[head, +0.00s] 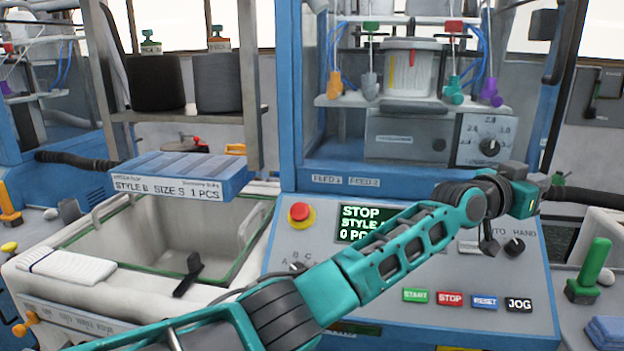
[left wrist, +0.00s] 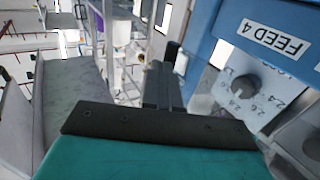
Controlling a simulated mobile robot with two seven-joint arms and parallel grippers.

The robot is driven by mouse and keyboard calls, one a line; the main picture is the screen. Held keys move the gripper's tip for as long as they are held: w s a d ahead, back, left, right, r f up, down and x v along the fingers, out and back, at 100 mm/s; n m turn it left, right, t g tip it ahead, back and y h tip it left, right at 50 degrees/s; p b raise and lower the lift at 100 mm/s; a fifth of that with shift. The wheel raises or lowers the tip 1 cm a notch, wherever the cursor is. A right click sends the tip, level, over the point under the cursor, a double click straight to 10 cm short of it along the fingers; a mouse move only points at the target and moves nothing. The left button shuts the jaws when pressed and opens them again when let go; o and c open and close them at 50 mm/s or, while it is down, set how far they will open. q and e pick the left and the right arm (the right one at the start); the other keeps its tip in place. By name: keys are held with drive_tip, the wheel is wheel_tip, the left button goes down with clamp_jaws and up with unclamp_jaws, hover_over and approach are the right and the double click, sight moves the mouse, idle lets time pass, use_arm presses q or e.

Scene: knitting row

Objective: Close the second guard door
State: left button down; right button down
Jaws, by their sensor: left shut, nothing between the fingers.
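A guard door with a dark slanted frame (head: 567,75) stands swung out at the right side of the middle machine (head: 330,176). The machine's front opening is uncovered, with the yarn feeders and a white cylinder (head: 409,68) in plain view. My left arm reaches across the control panel from the lower left. My left gripper (head: 540,182) is at the panel's upper right, below the door frame, its fingers mostly hidden. In the left wrist view its dark fingers (left wrist: 160,85) are together and empty, beside a blue beam marked FEED 4. I cannot tell whether they touch the door. My right gripper is out of view.
A white bin (head: 190,235) stands left. A green lever (head: 592,265) and a dark hose (head: 590,195) are at the right.

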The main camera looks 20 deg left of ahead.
use_arm(q)
drive_tip(key=shift+w+n+t+y, duration=0.3)
drive_tip(key=shift+w, duration=0.3)
idle(0.6)
